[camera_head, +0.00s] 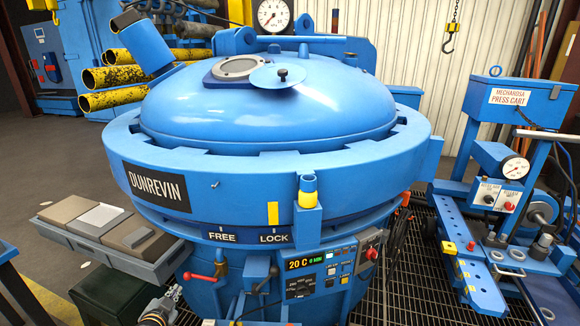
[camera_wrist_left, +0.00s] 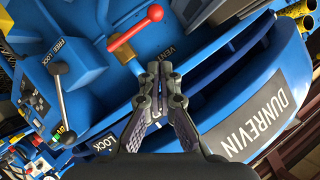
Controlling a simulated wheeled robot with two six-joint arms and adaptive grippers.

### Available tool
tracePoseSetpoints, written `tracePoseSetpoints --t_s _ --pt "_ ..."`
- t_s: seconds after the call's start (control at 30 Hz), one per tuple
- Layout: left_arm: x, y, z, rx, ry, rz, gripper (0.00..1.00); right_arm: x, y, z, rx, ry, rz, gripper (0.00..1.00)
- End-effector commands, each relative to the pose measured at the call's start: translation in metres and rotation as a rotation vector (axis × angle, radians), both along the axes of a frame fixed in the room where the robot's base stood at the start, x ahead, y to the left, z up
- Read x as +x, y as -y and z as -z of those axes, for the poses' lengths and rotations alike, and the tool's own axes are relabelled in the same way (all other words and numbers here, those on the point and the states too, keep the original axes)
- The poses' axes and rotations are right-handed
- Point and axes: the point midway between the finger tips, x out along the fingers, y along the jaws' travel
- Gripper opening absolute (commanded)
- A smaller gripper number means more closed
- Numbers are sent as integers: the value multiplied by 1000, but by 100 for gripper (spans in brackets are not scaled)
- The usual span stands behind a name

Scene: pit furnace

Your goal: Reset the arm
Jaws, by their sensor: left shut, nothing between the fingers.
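My left gripper (camera_head: 171,296) is low at the left of the furnace front in the head view, below the grey tray. In the left wrist view its two dark fingers (camera_wrist_left: 160,76) are together with nothing between them. The red-handled lever (camera_head: 200,277) is just to the right of the gripper in the head view. In the left wrist view its red handle (camera_wrist_left: 135,27) lies beyond and left of the fingertips, with a gap in the picture. The word VENT is partly visible by the fingertips. My right gripper is not in view.
The blue DUNREVIN furnace (camera_head: 270,100) fills the middle, its lid down. The grey tray (camera_head: 110,238) with several blocks juts out at the left. The control panel (camera_head: 318,272) is at the front, showing 20 C. The press cart (camera_head: 500,220) stands right, beyond floor grating.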

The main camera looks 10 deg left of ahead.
Motion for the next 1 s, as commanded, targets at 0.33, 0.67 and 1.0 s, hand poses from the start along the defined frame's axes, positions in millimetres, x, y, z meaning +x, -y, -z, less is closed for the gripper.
tracePoseSetpoints --t_s 0.33,0.67,1.0 --pt "-121 -30 177 -144 -376 -204 0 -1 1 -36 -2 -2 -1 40" --pt "-319 103 329 -396 -796 -278 0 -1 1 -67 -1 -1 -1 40" --pt "-397 185 355 -491 -947 -267 0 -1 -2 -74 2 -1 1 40"
